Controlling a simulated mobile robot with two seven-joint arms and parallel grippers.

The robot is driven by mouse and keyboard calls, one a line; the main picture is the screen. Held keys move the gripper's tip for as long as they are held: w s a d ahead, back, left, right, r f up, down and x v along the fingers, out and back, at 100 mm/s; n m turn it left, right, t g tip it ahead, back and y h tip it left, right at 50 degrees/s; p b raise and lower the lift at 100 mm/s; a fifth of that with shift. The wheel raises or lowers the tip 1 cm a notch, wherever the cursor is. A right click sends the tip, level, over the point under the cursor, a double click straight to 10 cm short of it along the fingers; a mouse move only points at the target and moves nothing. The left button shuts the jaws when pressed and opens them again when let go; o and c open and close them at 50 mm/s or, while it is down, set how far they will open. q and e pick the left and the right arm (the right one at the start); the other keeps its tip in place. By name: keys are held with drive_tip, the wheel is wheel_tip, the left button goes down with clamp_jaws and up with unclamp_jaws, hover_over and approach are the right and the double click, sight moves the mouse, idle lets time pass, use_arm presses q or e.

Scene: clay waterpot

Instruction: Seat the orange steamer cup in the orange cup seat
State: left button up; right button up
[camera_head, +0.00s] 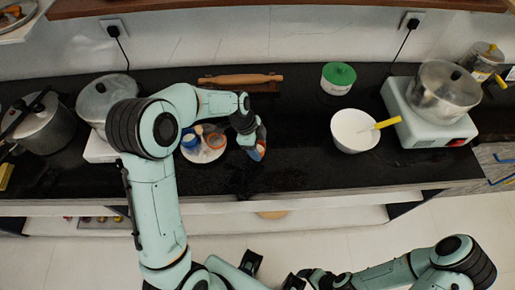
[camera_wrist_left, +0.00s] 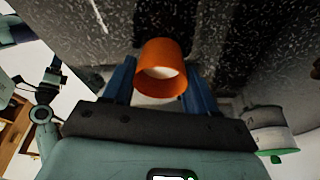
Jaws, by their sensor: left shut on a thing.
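My left gripper (camera_head: 259,150) is over the counter, just right of the round white plate (camera_head: 205,157). It is shut on the orange steamer cup (camera_wrist_left: 163,70), which sits between the two blue fingers in the left wrist view, its round opening showing. In the head view the cup is small and mostly hidden by the gripper. On the plate are a blue piece (camera_head: 190,142) and an orange piece (camera_head: 215,140), which looks like the orange cup seat; its details are too small to tell. My right arm is at the lower right; its jaws are unclear.
A rolling pin (camera_head: 240,79) lies behind the gripper. A green-lidded container (camera_head: 338,78) and a white bowl (camera_head: 352,132) with a yellow-handled utensil stand to the right. Pots (camera_head: 105,97) stand at left. The dark counter between gripper and bowl is clear.

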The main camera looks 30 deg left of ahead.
use_arm(q)
drive_tip(key=shift+r, duration=0.2)
wheel_tip(320, 180, up, 19)
drive_tip(key=p, duration=0.2)
wheel_tip(320, 180, up, 3)
drive_tip(key=n+t+b, duration=0.1)
drive_tip(key=n+b, duration=0.2)
drive_tip(key=b, duration=0.3)
hover_over(221, 141)
drive_tip(key=a, duration=0.1)
drive_tip(key=f, duration=0.5)
drive_tip(key=f+b, duration=0.1)
drive_tip(key=f, duration=0.3)
drive_tip(key=s+f+b, duration=0.1)
drive_tip(key=f, duration=0.4)
drive_tip(key=shift+a+f, duration=0.15)
drive_tip(key=shift+f, duration=0.2)
drive_tip(key=shift+f+b, duration=0.55)
drive_tip(key=shift+f, duration=1.85)
use_arm(e)
wheel_tip(221, 141, down, 7)
drive_tip(key=s, duration=0.1)
drive_tip(key=shift+s, duration=0.35)
drive_tip(key=shift+f, duration=0.1)
